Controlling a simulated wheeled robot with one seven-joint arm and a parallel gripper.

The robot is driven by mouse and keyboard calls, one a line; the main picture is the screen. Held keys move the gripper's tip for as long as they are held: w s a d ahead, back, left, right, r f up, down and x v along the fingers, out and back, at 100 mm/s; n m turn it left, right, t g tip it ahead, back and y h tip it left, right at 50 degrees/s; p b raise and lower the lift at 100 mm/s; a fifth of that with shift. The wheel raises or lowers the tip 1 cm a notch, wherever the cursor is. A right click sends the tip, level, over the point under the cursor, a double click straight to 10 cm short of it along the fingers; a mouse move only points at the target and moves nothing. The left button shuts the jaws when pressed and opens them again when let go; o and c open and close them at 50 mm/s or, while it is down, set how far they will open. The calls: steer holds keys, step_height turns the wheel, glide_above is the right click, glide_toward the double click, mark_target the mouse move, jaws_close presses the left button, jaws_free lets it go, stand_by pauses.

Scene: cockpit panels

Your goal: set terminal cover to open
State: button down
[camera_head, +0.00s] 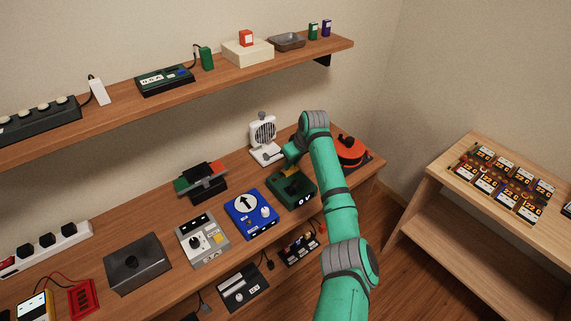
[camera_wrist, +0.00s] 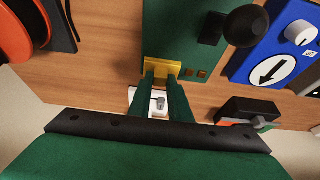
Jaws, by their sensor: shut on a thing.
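The green device (camera_head: 290,190) sits on the bench with a yellow piece, which looks like the terminal cover (camera_head: 288,171), at its back edge. In the wrist view the gold-yellow cover (camera_wrist: 162,63) is at the end of the green panel (camera_wrist: 185,40), beside small copper-coloured squares. My gripper (camera_wrist: 162,78) has both fingertips closed on the cover's edge. How far the cover is tilted I cannot tell. A black knob (camera_wrist: 243,26) stands on the same green device, near its other end.
A blue dial box (camera_head: 250,213) stands left of the green device. A white fan (camera_head: 263,138) is behind it. A red-orange round device (camera_head: 347,150) is to the right, close to my arm. A shelf (camera_head: 180,88) runs above the bench.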

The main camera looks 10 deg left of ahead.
steer(key=c, duration=1.9)
jaws_free()
steer(key=shift+w+d+r, duration=0.1)
steer(key=shift+w+d, duration=0.15)
steer(key=shift+d, duration=0.05)
steer(key=shift+o, duration=1.3)
steer(key=shift+a, duration=0.1)
steer(key=v, duration=1)
steer(key=shift+r, duration=0.3)
steer(key=shift+s+d, duration=0.15)
steer(key=shift+d, duration=0.1)
